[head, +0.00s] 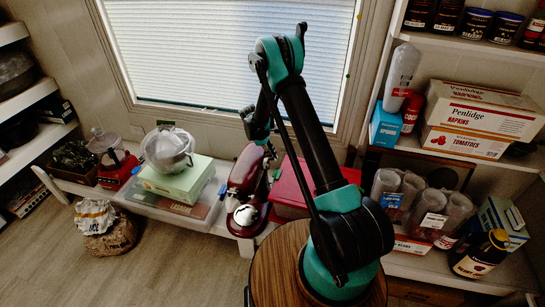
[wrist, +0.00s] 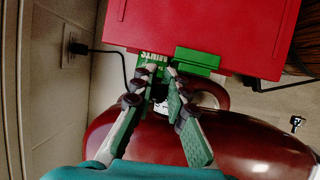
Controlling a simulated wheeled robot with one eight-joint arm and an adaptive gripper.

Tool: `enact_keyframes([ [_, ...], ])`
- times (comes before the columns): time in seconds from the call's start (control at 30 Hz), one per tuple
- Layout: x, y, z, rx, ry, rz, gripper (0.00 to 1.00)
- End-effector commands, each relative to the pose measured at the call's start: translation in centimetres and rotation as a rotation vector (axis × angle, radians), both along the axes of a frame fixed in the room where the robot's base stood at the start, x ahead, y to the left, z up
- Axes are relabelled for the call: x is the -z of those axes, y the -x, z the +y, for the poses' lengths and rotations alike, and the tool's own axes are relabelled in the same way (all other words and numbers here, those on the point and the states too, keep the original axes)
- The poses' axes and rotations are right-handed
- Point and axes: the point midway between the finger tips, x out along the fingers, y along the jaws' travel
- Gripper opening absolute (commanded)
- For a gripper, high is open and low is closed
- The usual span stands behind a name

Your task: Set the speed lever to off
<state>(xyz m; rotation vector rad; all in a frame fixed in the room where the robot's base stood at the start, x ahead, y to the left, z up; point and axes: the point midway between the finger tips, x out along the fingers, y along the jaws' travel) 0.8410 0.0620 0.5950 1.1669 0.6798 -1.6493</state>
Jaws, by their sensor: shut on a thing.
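The dark red stand mixer (head: 246,172) stands on the low bench below the window in the head view. In the wrist view its glossy body (wrist: 250,140) fills the lower part. My gripper (wrist: 162,72) reaches over the mixer body, its two green fingers drawn close together at the tips. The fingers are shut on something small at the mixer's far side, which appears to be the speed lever. The fingertips cover most of it, so its setting cannot be read. In the head view my arm hides the fingertips.
A black cord (wrist: 118,55) runs from a wall outlet (wrist: 70,45). Shelves with jars and boxes stand at right.

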Motion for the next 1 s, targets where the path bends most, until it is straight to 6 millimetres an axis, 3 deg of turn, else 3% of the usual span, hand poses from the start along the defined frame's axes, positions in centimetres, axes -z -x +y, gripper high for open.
enact_keyframes([
  [0.3,0.79,-1.15,-0.41,0.001,-0.084,0.227,0.0],
  [0.63,0.81,-1.18,-0.36,0.0,-0.09,0.24,0.0],
  [0.67,0.81,-1.18,-0.36,0.0,-0.09,0.24,0.14],
  [0.83,0.8,-1.15,-0.39,0.001,-0.089,0.24,0.35],
  [1.0,0.79,-1.14,-0.41,0.001,-0.089,0.24,0.35],
])
